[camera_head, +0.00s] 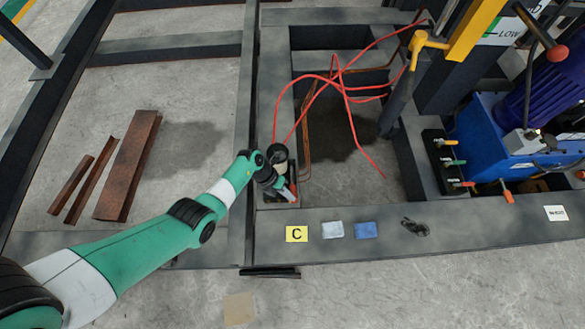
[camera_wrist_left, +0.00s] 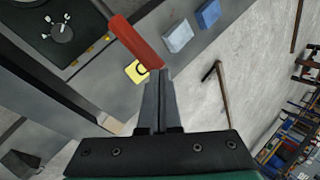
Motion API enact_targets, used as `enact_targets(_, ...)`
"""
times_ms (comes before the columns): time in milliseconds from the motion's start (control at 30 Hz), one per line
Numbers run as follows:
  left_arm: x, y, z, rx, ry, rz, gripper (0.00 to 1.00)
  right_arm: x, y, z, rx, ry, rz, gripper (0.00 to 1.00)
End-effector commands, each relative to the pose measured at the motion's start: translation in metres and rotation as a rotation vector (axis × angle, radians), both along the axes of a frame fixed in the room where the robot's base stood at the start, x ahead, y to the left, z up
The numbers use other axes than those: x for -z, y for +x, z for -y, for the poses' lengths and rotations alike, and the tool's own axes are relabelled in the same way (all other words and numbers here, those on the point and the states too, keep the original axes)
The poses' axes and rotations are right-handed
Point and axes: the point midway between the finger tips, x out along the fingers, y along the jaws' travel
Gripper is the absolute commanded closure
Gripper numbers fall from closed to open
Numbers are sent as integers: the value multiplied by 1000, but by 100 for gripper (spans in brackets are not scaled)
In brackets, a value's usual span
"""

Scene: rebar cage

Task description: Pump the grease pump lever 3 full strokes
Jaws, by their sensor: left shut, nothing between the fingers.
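A red bar (camera_wrist_left: 136,42), which looks like the pump lever's handle, slants across the top of the left wrist view. Its lower end is at the tips of my left gripper (camera_wrist_left: 158,72); I cannot tell whether they touch. The fingers are shut together with nothing between them. In the head view my left gripper (camera_head: 286,190) is over the left beam of the dark frame, above the yellow C label (camera_head: 297,234). A little red shows beside the fingers there. The pump body is largely hidden or cannot be told from my wrist. My right gripper is not in view.
A grey cloth (camera_head: 333,230), a blue cloth (camera_head: 367,230) and a small black item (camera_head: 415,227) lie on the front beam. Red hoses (camera_head: 345,90) loop over the frame opening. A blue machine (camera_head: 490,140) with several coloured valve handles stands right. Rusty steel pieces (camera_head: 130,165) lie left.

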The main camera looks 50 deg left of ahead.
Motion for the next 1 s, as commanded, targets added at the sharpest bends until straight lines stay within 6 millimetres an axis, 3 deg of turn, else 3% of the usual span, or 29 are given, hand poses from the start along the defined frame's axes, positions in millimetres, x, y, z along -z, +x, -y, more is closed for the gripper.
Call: enact_targets(1000, 21, -9, 10, 0, 0, 0, 100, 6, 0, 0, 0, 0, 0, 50)
